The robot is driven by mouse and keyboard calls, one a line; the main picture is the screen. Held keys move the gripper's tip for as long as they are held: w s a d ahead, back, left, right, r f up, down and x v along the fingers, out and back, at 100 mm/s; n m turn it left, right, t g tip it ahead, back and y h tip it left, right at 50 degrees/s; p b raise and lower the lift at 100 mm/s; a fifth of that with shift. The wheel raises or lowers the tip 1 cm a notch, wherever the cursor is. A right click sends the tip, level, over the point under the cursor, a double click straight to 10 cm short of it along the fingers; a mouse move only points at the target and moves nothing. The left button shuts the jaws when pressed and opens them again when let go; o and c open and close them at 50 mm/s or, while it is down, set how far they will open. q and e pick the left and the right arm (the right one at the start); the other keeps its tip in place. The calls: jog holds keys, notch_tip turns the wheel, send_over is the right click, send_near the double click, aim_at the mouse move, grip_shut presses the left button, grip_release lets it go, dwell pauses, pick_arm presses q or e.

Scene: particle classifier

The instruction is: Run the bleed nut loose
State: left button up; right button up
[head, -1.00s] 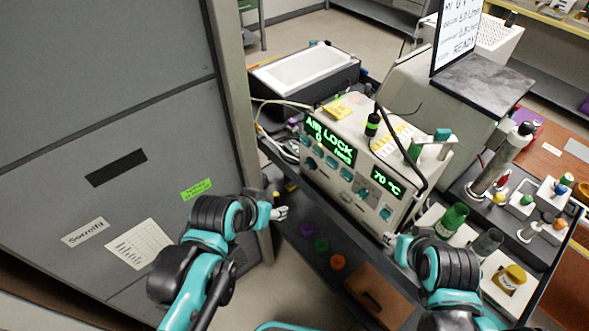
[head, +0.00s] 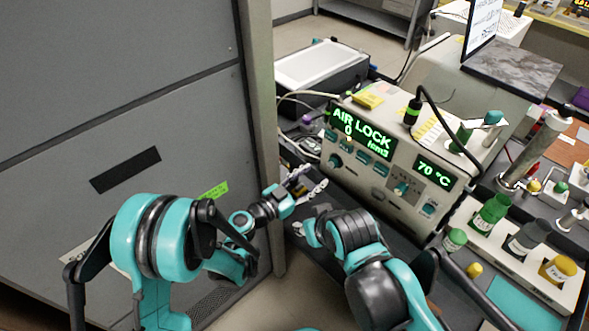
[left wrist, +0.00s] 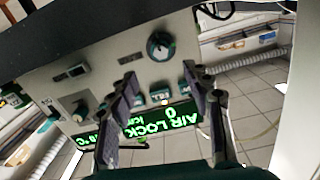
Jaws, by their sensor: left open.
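The beige instrument (head: 385,165) stands on the dark bench, its green display (head: 360,133) reading AIR LOCK with a 0. A second display (head: 435,173) reads 70 °C. I cannot pick out the bleed nut with certainty. My left gripper (head: 307,183) is open and empty in front of the lower left of the instrument's panel. In the left wrist view its fingers (left wrist: 160,80) are spread before the panel, which appears upside down, with a dark round knob (left wrist: 160,46) just beyond the gap, not between the fingers. My right gripper (head: 299,229) is lower down, mostly hidden by its arm.
A tall grey cabinet (head: 130,100) fills the left, close to my left arm. A white tray (head: 322,64) sits behind the instrument. Cables run beside the instrument's left side.

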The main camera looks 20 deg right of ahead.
aim_at(330, 166)
pick_arm(q)
jog(key=x, duration=0.2)
jog(key=b+x, duration=0.1)
jog(key=x, duration=0.1)
jog(key=f+x, duration=0.1)
jog(key=x, duration=0.1)
jog(key=shift+w+b, duration=0.2)
jog(key=shift+b, duration=0.2)
jog(key=shift+w+d+t, duration=0.3)
jog(key=shift+d, duration=0.35)
jog(key=shift+r, duration=0.1)
pick_arm(e)
jog(key=shift+w+a+f, duration=0.1)
jog(key=shift+a+f, duration=0.15)
jog(key=shift+f, duration=0.35)
jog(key=shift+w+a+f, duration=0.1)
jog(key=shift+a+f, duration=0.1)
jog(key=shift+f, duration=0.35)
pick_arm(q)
grip_shut()
